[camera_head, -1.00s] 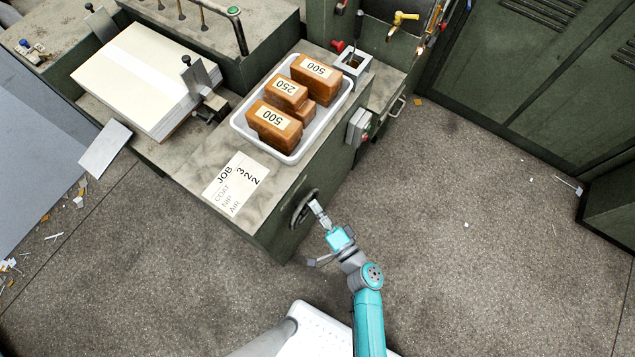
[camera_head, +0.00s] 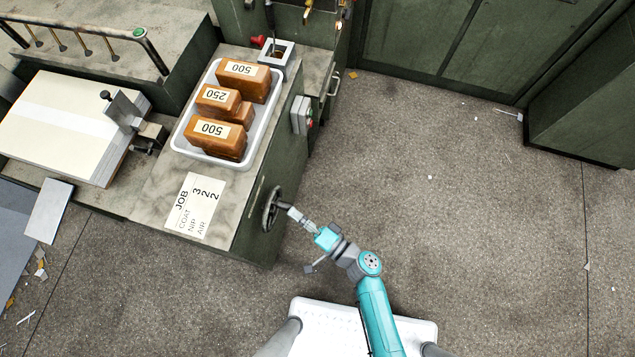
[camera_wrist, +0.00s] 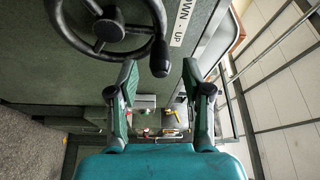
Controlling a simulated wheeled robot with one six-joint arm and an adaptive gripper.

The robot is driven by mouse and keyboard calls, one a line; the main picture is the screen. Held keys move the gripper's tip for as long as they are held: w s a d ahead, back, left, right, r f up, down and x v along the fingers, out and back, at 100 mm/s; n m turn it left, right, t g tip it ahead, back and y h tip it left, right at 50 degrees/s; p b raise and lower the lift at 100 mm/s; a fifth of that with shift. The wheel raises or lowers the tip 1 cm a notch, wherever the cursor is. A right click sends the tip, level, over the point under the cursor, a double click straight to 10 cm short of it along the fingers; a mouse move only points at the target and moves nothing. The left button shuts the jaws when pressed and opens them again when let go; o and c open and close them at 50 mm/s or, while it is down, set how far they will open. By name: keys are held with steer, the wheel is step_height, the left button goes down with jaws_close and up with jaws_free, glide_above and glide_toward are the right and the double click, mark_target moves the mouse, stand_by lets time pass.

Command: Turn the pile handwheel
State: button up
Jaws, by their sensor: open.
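The pile handwheel (camera_head: 270,209) is a dark spoked wheel on the side face of the green cabinet. In the wrist view the handwheel (camera_wrist: 108,24) fills the upper left, with its black handle knob (camera_wrist: 160,58) at the lower right of the rim. My gripper (camera_head: 287,207) is beside the wheel in the head view. In the wrist view my gripper (camera_wrist: 160,72) is open and empty. The knob appears between the two fingertips, nearer the left one, and I cannot tell whether it touches.
A "DOWN - UP" label (camera_wrist: 180,22) is beside the wheel. On the cabinet top are a white tray (camera_head: 178,135) with brown labelled blocks and a JOB card (camera_head: 193,205). A switch box (camera_head: 301,115) sticks out from the cabinet side. The floor (camera_head: 430,220) to the right is mostly clear.

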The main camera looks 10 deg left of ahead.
steer(key=v, duration=0.7)
steer(key=shift+s+d, duration=0.1)
steer(key=shift+d, duration=0.05)
stand_by(0.5)
steer(key=s+d+f+h, duration=0.3)
steer(key=s+d+h, duration=0.8)
steer(key=s+d, duration=0.1)
steer(key=s+d+r+n+t+h, duration=0.2)
steer(key=d+r, duration=0.3)
steer(key=r, duration=0.8)
steer(key=s+d+r+n+t+h, duration=0.1)
steer(key=s+d+r+t+h, duration=0.1)
steer(key=r, duration=1.1)
steer(key=d+t+h, duration=0.1)
steer(key=d+t, duration=0.1)
steer(key=d, duration=0.1)
steer(key=shift+s+n+t+h, duration=0.15)
steer(key=shift+n+t+h, duration=0.15)
steer(key=shift+n, duration=0.1)
